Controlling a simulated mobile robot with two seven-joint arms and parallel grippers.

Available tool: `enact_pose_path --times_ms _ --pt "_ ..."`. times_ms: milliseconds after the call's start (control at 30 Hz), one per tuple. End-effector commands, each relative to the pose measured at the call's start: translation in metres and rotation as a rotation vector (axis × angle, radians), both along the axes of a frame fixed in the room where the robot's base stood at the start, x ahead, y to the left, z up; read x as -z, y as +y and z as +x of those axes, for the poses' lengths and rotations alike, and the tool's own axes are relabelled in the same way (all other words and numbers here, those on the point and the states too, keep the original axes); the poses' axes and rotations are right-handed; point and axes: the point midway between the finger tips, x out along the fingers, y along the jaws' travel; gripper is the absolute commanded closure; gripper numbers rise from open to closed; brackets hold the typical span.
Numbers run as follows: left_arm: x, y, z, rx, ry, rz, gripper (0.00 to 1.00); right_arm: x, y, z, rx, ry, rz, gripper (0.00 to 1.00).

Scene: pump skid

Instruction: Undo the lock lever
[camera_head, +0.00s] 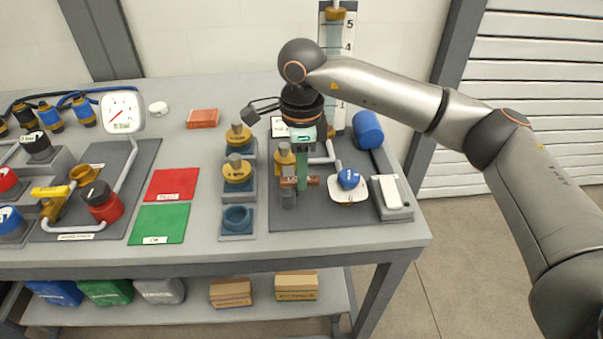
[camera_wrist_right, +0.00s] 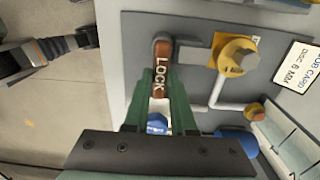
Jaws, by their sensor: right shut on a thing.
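The lock lever (camera_wrist_right: 161,68) is a small red-brown bar marked LOCK in the wrist view. In the head view the lever (camera_head: 312,181) sits at the front of the dark panel, below a yellow valve. My right gripper (camera_head: 302,179) reaches down from above with green fingers and is shut on the lever. In the wrist view the right gripper (camera_wrist_right: 161,88) has its fingertips around the lever's lower part, hiding its sides. What looks like my left gripper (camera_wrist_right: 85,40) shows at the left edge of the wrist view, away from the panel, its jaws unclear.
A yellow valve (camera_wrist_right: 237,55) with a pipe stands close beside the lever. A blue knob (camera_head: 348,178) on a white dish is to its right, and a blue cylinder (camera_head: 367,130) lies behind. Yellow-capped parts (camera_head: 238,170) stand left. Red (camera_head: 172,185) and green mats lie clear.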

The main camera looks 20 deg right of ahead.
Motion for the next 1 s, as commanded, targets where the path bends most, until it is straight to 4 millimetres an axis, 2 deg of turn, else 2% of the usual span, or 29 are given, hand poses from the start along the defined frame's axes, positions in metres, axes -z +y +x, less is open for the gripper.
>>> enact_pose_path --times_ms 500,533,700,800,1000 --pt "0.0008 0.0013 0.0001 0.000 0.001 0.003 0.50 -0.0018 0.0003 0.0015 -0.022 -0.005 0.002 1.00" --pt "0.0008 0.0015 0.0001 0.000 0.001 0.003 0.50 -0.0018 0.0003 0.0014 -0.022 -0.005 0.002 0.76" --pt "0.0009 0.0024 0.0005 -0.001 0.001 0.005 0.50 -0.0012 0.0003 0.0012 -0.021 -0.003 0.001 0.56" --pt "0.0009 0.0027 0.0006 -0.002 0.001 0.005 0.50 -0.0008 0.0001 0.0010 -0.021 -0.002 0.001 0.46" --pt "0.0010 0.0029 0.0007 -0.003 0.001 0.006 0.50 -0.0004 0.0000 0.0007 -0.020 -0.001 0.001 0.46"
